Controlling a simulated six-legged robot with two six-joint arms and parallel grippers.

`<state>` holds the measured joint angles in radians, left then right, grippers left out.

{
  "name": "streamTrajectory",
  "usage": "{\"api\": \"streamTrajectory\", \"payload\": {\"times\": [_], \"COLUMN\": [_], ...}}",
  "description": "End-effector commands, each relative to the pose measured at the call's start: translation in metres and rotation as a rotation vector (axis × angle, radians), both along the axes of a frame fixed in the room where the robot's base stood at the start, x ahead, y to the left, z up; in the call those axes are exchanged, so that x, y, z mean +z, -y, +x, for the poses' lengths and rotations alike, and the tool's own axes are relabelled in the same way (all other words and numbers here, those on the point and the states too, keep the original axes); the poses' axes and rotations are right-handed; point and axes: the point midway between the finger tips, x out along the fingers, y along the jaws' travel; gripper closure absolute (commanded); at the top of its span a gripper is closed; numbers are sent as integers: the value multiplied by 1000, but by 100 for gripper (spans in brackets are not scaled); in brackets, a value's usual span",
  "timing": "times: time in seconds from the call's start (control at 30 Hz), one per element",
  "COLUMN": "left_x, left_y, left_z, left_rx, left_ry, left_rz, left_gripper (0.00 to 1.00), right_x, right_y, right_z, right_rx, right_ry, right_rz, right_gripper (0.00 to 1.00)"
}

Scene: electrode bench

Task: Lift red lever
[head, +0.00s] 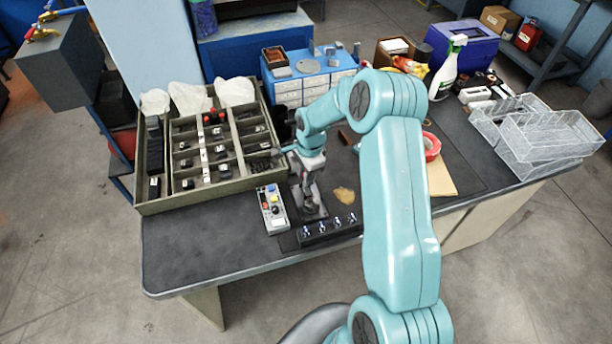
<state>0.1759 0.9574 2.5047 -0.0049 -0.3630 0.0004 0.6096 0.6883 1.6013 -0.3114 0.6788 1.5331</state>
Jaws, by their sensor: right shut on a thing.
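My right gripper (311,198) points down over the dark bench, just right of the small control box. It is shut on a small grey piece whose shape is mostly hidden by the fingers. A red-handled fitting (42,35) sits on the grey cabinet at the far upper left, well away from the gripper. Small red parts (212,117) also show in the compartment tray. My left gripper is not in view.
A green compartment tray (160,208) stands left of the gripper. A black block with several shiny sockets (328,229) lies just in front. The bench's front left (200,250) is bare.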

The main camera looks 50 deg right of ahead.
Motion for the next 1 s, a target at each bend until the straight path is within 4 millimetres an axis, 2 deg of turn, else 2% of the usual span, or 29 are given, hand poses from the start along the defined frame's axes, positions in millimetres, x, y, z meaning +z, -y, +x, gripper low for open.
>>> {"api": "streamTrajectory", "payload": {"times": [0.3,0.77,0.8,0.87,1.0], "left_x": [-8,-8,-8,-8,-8], "left_y": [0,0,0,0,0], "left_z": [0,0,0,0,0], "left_rx": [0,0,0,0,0], "left_ry": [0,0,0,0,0], "left_rz": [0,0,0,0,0], "left_gripper": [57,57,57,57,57], "right_x": [1,2,2,2,1], "right_y": [-5,-7,-8,-8,-8], "right_z": [4,4,4,4,4], "right_rx": [1,1,2,2,1], "right_ry": [-44,-52,-52,-52,-54], "right_rz": [-83,-96,-96,-96,-94], "right_gripper": [100,100,73,54,52]}}
